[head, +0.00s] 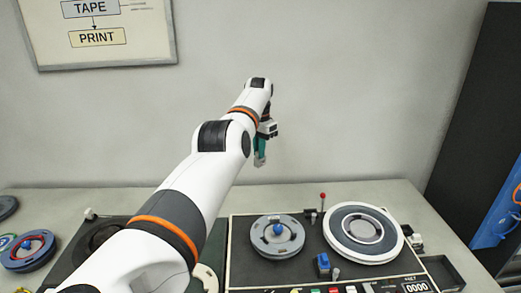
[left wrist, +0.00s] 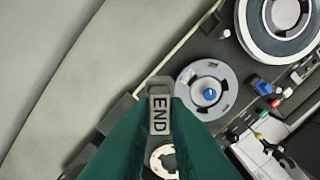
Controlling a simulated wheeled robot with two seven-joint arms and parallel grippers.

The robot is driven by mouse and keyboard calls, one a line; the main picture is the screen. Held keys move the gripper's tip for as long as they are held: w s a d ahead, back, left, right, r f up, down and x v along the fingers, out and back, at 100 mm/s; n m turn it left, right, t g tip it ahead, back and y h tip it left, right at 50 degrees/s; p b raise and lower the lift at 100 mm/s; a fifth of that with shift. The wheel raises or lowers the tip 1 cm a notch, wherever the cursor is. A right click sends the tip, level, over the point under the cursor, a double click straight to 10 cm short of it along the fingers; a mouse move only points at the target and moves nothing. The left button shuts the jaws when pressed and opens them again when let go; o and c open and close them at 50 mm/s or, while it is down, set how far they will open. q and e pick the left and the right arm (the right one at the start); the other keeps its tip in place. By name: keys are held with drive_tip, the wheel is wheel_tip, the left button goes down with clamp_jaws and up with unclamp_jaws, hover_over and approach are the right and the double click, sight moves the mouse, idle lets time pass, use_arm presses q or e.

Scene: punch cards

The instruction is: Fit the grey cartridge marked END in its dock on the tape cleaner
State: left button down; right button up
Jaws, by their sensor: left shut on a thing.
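The grey cartridge (left wrist: 160,112) marked END is between the green fingers of my left gripper (left wrist: 160,125) in the left wrist view. The gripper is shut on it, with the label facing the camera. In the head view my left gripper (head: 261,150) hangs in the air above the back of the bench, and a small grey tip (head: 259,162) shows below its green fingers. A dark deck (head: 240,262) with reels and controls lies below and nearer. I cannot make out which part is the dock; my arm hides part of the bench. My right gripper is out of view.
A grey reel with a blue hub (head: 278,236) and a large white-rimmed reel (head: 363,233) sit on the deck. A red-tipped lever (head: 322,196) stands up between them. More reels (head: 29,250) lie at the left. A dark cabinet (head: 470,130) stands at the right.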

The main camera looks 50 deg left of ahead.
use_arm(q)
drive_tip(key=shift+s+a+r+m, duration=0.15)
drive_tip(key=shift+a+m, duration=0.1)
drive_tip(key=shift+m, duration=0.35)
drive_tip(key=shift+s+a+f+m, duration=0.15)
drive_tip(key=shift+a+m, duration=0.1)
drive_tip(key=shift+m, duration=0.35)
drive_tip(key=shift+r+m, duration=0.2)
drive_tip(key=shift+m, duration=0.8)
drive_tip(key=shift+w+d+m, duration=0.2)
drive_tip(key=shift+d+m, duration=0.05)
drive_tip(key=shift+m, duration=0.45)
drive_tip(key=shift+w+d+m, duration=0.15)
drive_tip(key=shift+d+m, duration=0.1)
drive_tip(key=shift+m, duration=0.15)
drive_tip(key=shift+w+d, duration=0.15)
drive_tip(key=shift+w, duration=0.1)
drive_tip(key=shift+d+m, duration=0.15)
drive_tip(key=shift+m, duration=0.15)
drive_tip(key=shift+w, duration=0.1)
